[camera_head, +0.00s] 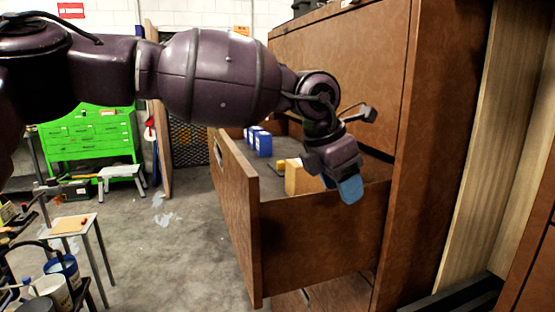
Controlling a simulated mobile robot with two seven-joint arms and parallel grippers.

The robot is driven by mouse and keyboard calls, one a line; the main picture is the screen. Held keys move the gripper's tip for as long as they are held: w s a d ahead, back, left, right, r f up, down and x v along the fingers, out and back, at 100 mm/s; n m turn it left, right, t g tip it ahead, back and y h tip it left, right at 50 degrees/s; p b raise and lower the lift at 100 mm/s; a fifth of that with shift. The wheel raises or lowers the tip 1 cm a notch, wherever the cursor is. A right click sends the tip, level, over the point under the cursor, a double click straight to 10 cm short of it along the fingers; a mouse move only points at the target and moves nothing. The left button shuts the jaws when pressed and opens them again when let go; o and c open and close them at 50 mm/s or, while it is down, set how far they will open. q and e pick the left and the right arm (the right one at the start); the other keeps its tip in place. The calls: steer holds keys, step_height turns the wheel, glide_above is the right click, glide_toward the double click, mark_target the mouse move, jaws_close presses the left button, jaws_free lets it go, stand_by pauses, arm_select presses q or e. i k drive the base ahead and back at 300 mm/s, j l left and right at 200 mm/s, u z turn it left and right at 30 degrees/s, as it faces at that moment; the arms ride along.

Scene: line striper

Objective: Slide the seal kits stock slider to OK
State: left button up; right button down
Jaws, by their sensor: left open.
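My left arm reaches across the top of the view from the left. Its gripper (342,186) points down at the near side wall of an open brown drawer (325,238), with a blue fingertip showing in front of the wall's top edge. The gripper is open, with nothing seen between its fingers. I cannot tell whether it touches the wall. I cannot make out a stock slider or any seal kits label; my arm and gripper hide part of the drawer. My right gripper is not in view.
The drawer holds blue boxes (262,143), a tan box (302,178) and a small yellow item (280,164). The brown cabinet (345,60) rises behind. A green tool chest (88,134) and a small table (68,225) stand left. Floor before the drawer is clear.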

mark_target(280, 165)
steer(key=i+j, duration=0.25)
steer(key=i, duration=0.15)
steer(key=i+j, duration=0.25)
steer(key=i, duration=0.2)
steer(key=i+j, duration=0.25)
steer(key=i, duration=0.15)
